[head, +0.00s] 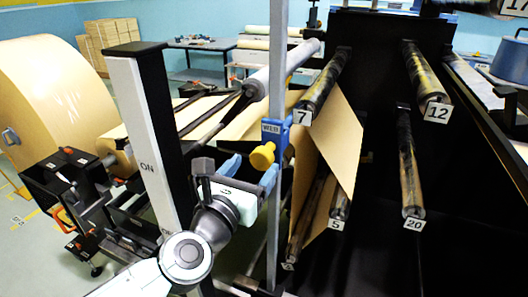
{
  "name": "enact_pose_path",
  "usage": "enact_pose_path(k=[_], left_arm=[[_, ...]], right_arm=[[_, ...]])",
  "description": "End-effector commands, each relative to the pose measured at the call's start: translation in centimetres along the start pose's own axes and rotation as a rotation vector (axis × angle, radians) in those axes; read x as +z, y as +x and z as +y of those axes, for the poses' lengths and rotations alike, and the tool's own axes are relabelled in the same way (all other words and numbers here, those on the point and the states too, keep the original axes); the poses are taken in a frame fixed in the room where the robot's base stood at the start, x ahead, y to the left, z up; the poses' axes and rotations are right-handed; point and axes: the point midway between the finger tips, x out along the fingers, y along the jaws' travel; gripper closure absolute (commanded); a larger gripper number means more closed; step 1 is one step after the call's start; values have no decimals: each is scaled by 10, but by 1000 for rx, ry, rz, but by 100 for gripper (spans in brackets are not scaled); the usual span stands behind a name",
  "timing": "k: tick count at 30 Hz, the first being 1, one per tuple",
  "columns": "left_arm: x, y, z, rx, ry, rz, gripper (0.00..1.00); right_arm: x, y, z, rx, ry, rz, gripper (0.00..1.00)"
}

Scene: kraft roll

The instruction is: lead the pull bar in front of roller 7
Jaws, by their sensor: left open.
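Roller 7 (326,83) is a dark, shiny roller at upper centre, its near end marked by a white "7" plate (302,117). Tan paper web (335,135) hangs below and to the right of it, down toward roller 5 (339,207). I cannot tell for certain which part is the pull bar. My left gripper (249,172) has its blue fingertips apart, just below the knob; nothing shows clearly between them. My right gripper is out of view.
A large kraft roll (45,100) stands at left. A pale post marked "ON" (140,130) rises left of my left arm. Roller 12 (427,75) and roller 20 (409,165) are on the right, against the dark machine frame. A workbench (205,43) is behind.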

Motion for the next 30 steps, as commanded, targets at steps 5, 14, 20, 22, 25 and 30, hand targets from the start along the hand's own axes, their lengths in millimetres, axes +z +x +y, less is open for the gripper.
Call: enact_pose_path(k=[5,14,20,22,25,30], left_arm=[[1,28,0,0,2,1,28],[1,62,0,0,2,1,28],[0,69,0,1,1,0,28],[0,70,0,0,1,0,28],[0,69,0,0,1,0,28],[0,69,0,0,1,0,57]], right_arm=[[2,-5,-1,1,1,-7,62],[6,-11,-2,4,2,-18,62],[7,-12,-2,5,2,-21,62],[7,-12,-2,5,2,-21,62],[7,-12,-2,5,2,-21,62],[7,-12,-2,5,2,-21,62]])
